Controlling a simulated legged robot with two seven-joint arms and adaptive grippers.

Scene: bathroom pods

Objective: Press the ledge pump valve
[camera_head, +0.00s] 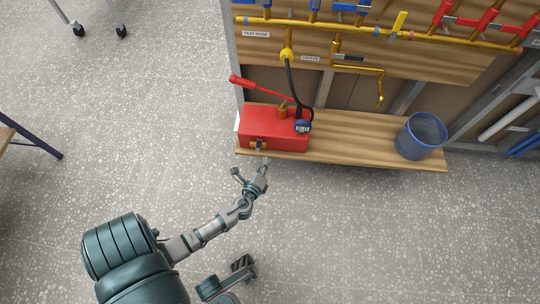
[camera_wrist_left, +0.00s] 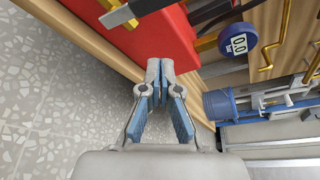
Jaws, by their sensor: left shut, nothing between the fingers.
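The red pump box (camera_head: 272,128) sits on the left part of the wooden ledge (camera_head: 350,152), with a red lever (camera_head: 256,86) raised toward the upper left. A small brass valve with a dark part (camera_head: 258,145) is on its front face. My left gripper (camera_head: 264,166) is shut and empty, just in front of the ledge edge below the valve. In the left wrist view, its closed fingertips (camera_wrist_left: 160,68) are at the red box's side, and contact cannot be told. A grey-black handle (camera_wrist_left: 135,12) and brass fitting (camera_wrist_left: 208,42) show above them.
A dark-blue gauge (camera_head: 302,126) hangs on the pump's right end, with a black hose rising to a yellow fitting (camera_head: 287,55). A blue bucket (camera_head: 420,136) stands at the ledge's right. Brass pipes (camera_head: 350,32) run above. The speckled floor in front is clear.

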